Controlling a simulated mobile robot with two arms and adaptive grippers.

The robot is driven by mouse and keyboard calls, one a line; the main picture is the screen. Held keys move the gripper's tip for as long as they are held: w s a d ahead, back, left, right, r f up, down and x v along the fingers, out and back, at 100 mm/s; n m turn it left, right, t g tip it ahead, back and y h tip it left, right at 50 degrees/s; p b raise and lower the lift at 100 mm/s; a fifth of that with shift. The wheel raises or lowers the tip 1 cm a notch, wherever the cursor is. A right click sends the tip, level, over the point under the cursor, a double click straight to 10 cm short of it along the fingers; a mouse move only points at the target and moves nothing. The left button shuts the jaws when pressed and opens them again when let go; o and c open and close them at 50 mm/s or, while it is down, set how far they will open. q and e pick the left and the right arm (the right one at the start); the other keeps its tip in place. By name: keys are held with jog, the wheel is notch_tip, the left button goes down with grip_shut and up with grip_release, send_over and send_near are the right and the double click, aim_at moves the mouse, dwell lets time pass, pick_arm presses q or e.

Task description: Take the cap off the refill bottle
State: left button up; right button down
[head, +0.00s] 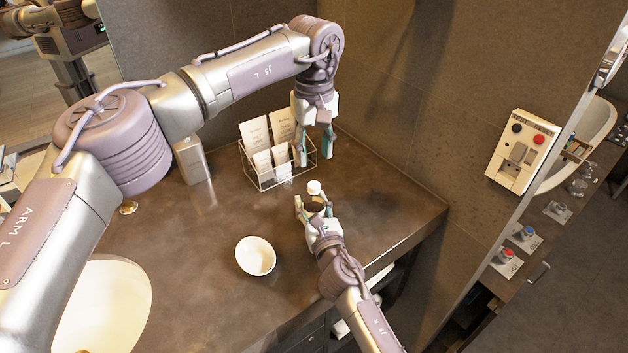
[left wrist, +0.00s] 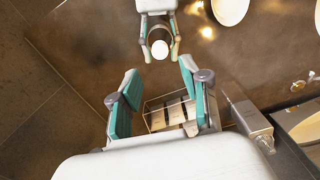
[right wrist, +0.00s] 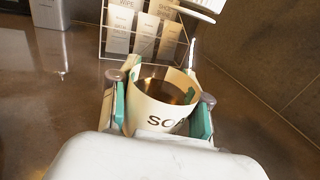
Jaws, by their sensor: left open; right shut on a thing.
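The refill bottle is brown with a white label band; it shows in the head view (head: 314,208) and in the right wrist view (right wrist: 160,112), where part of its lettering reads "SO". My right gripper (head: 313,211) is shut around its body from the front. The white cap (head: 314,187) shows at the top of the bottle, and as a pale disc in the left wrist view (left wrist: 160,49). My left gripper (head: 314,156) is open and empty, beyond and above the cap, with its fingers pointing down. It is apart from the cap.
A wire rack (head: 262,181) with several labelled packets stands behind the bottle, close to my left gripper. A white bowl (head: 256,256) is at the front left of the bottle. A grey box-like container (head: 192,160) stands left of the rack. The counter between bowl and rack is clear.

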aim_at(314, 185)
pick_arm(q)
jog(key=m, duration=0.5)
jog(key=shift+m, duration=1)
jog(key=shift+f, duration=0.2)
jog(key=shift+m, duration=0.3)
jog(key=shift+f, duration=3.85)
